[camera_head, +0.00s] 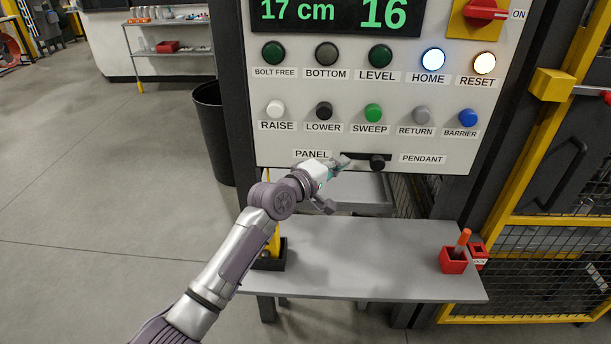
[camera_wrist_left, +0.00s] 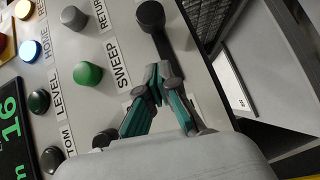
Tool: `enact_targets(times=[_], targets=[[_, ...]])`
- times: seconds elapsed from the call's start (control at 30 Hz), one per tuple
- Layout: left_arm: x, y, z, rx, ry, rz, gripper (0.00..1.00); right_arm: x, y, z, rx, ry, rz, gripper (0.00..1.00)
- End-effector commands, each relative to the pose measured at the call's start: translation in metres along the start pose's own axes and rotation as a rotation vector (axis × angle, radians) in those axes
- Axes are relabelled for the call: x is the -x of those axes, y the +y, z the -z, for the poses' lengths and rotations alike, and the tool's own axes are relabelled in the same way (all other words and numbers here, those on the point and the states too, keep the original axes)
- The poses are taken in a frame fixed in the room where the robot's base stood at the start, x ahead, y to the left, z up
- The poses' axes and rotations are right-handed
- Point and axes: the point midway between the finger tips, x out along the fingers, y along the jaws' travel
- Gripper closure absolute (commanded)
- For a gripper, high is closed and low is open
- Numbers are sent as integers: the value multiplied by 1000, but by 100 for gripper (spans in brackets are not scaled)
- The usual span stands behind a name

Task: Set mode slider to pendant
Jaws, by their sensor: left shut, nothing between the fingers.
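The mode slider is a dark slot (camera_head: 354,156) low on the control panel, with a round black knob (camera_head: 377,162). The knob sits toward the slot's right end, on the side of the PENDANT label (camera_head: 422,159). The PANEL label (camera_head: 312,154) is on the left. My left gripper (camera_head: 345,161) is shut and empty, with its fingertips by the left part of the slot, left of the knob. In the left wrist view the closed fingertips (camera_wrist_left: 159,74) are near the slot, apart from the knob (camera_wrist_left: 150,14). Whether they touch the panel I cannot tell. My right gripper is not in view.
Several buttons, including the green SWEEP button (camera_head: 373,112), sit above the slot. A grey shelf (camera_head: 370,250) below carries a red holder (camera_head: 453,261) with an orange-handled tool. A yellow-framed mesh fence (camera_head: 540,222) stands at right, a black bin (camera_head: 210,130) at left.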

Motion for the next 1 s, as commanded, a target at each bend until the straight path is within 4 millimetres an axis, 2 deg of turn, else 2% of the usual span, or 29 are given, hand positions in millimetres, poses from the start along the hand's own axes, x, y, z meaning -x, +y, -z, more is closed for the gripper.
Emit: enact_targets(times=[0.17, 0.4, 0.5, 0.8, 1.0], targets=[[25, -4, -1, 0, 0, 1, 100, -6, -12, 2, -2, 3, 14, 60], [65, -4, 0, -1, 1, 1, 100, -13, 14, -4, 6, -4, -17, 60], [78, -3, 0, 0, 1, 1, 100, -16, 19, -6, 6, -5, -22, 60], [91, -1, 0, 0, 0, 2, 100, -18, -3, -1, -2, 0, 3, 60], [91, -1, 0, 0, 0, 2, 100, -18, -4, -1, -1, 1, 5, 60]])
